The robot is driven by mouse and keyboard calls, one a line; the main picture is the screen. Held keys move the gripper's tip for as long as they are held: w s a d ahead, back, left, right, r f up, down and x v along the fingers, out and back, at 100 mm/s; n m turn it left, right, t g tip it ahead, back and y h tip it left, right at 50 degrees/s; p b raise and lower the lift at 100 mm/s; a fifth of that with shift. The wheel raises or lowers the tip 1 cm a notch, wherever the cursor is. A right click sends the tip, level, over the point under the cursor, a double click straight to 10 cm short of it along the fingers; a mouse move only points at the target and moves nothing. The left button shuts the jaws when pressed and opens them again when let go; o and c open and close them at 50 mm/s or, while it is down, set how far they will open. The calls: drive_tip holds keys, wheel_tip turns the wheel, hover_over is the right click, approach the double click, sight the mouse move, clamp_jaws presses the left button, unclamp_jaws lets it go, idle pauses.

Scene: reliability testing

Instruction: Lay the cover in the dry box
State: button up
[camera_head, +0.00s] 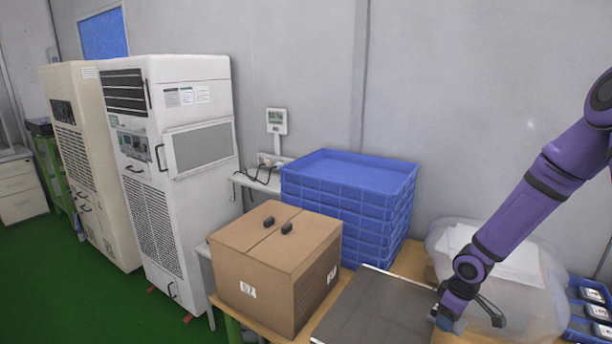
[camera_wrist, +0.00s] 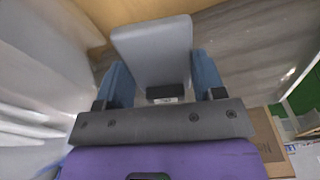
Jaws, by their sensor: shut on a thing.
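My gripper (camera_head: 447,322) is low at the right, beside the right edge of a dark grey flat panel (camera_head: 378,312) on the table. In the wrist view my gripper (camera_wrist: 160,85) has its two blue fingers on either side of a smooth light grey piece with rounded corners (camera_wrist: 152,48), shut on it. This piece looks like the cover. I cannot tell for sure which container is the dry box.
A closed cardboard box (camera_head: 268,262) stands left of the panel, with stacked blue crates (camera_head: 350,172) behind it. A translucent bag or bin (camera_head: 540,290) is right of my gripper. Blue trays (camera_head: 590,325) lie far right. Tall white cabinets (camera_head: 185,160) stand left.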

drive_tip(key=w+a+m, duration=0.1)
drive_tip(key=a+m, duration=0.1)
drive_tip(key=w+a+m, duration=0.3)
drive_tip(key=m, duration=0.1)
drive_tip(key=shift+w+a+r+m+h, duration=0.3)
drive_tip(key=shift+w+a+r, duration=0.05)
drive_tip(key=shift+w+a, duration=0.05)
drive_tip(key=shift+w+a+r+m+t, duration=0.1)
drive_tip(key=shift+w+a+m+t, duration=0.2)
drive_tip(key=shift+w+a+m, duration=0.4)
drive_tip(key=shift+s+a, duration=0.1)
drive_tip(key=shift+s, duration=0.1)
